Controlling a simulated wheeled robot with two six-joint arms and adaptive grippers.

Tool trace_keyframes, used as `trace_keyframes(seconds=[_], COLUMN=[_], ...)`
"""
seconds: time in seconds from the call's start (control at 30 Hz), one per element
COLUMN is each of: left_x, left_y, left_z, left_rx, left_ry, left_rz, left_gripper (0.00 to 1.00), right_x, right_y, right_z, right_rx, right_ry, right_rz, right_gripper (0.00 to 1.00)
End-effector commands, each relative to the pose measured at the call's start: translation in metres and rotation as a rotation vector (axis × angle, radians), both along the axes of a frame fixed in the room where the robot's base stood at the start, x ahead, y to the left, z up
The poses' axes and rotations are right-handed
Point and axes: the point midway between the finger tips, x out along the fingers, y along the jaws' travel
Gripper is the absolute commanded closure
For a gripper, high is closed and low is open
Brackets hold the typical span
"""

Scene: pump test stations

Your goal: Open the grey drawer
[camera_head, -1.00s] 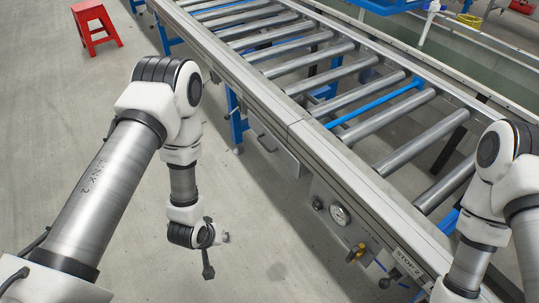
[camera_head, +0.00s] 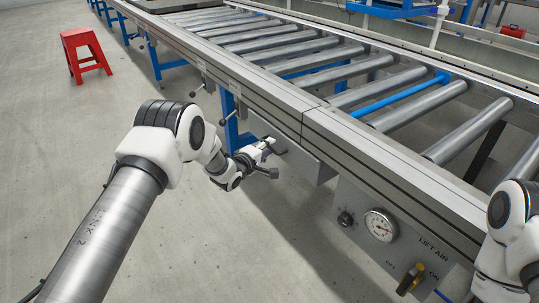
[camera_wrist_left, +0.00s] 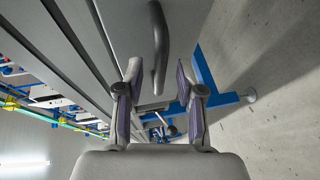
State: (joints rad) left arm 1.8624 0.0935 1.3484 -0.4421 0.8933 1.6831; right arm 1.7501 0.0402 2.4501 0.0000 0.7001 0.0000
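The grey drawer (camera_head: 309,164) is a flat grey front under the conveyor's side rail, and it looks closed. Its front also shows in the left wrist view (camera_wrist_left: 128,22), with a dark curved bar handle (camera_wrist_left: 160,45) on it. My left gripper (camera_head: 268,158) is at the drawer front in the head view and hides the handle there. In the wrist view, the left gripper (camera_wrist_left: 158,70) is open, its two fingers apart on either side of the handle's lower end; I cannot tell whether they touch it. My right arm shows at the right edge, but its gripper is out of view.
The roller conveyor (camera_head: 330,75) runs along the drawer's top side. A panel with a gauge (camera_head: 381,225) and a yellow-black valve lever (camera_head: 411,279) is to the right. A blue conveyor leg (camera_head: 230,122) stands left of the drawer. A red stool (camera_head: 87,54) is far off; the floor in front is clear.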

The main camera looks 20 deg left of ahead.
Motion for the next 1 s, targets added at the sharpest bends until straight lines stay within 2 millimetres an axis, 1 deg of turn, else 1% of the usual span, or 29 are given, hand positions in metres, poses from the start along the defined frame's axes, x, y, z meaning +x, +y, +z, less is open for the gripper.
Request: trace_keyframes(seconds=[0.03,0.1,0.33,0.37,0.4,0.47,0.77,0.87,1.0], left_x=[0.006,0.012,0.014,0.014,0.014,0.014,0.012,0.009,-0.004], left_y=[-0.002,-0.004,-0.004,-0.004,-0.004,-0.004,-0.003,0.000,0.010], left_z=[-0.004,-0.004,-0.003,-0.003,-0.003,-0.003,-0.003,-0.001,0.001], left_rx=[0.002,0.001,0.001,0.001,0.001,0.001,0.001,0.001,0.001], left_ry=[-0.001,-0.001,0.002,0.002,0.002,0.002,0.003,0.003,0.005], left_rz=[0.000,0.000,0.000,0.000,0.000,0.000,0.001,0.001,0.003], left_gripper=[0.63,0.63,0.63,0.66,0.80,1.00,1.00,1.00,1.00], right_x=[0.000,0.000,0.000,0.000,0.000,0.000,0.000,0.000,0.000], right_y=[0.000,0.000,0.000,0.000,0.000,0.000,0.000,0.000,0.000], right_z=[-0.007,-0.008,-0.007,-0.007,-0.007,-0.007,-0.005,-0.001,0.012], right_rx=[0.000,0.000,0.000,0.000,0.000,0.000,0.000,0.000,0.000], right_ry=[0.000,0.000,0.000,0.000,0.000,0.000,0.000,0.000,0.000], right_rz=[0.000,0.000,0.000,0.000,0.000,0.000,0.000,0.000,0.000], right_gripper=[0.29,0.29,0.29,0.29,0.29,0.29,0.29,0.29,0.29])
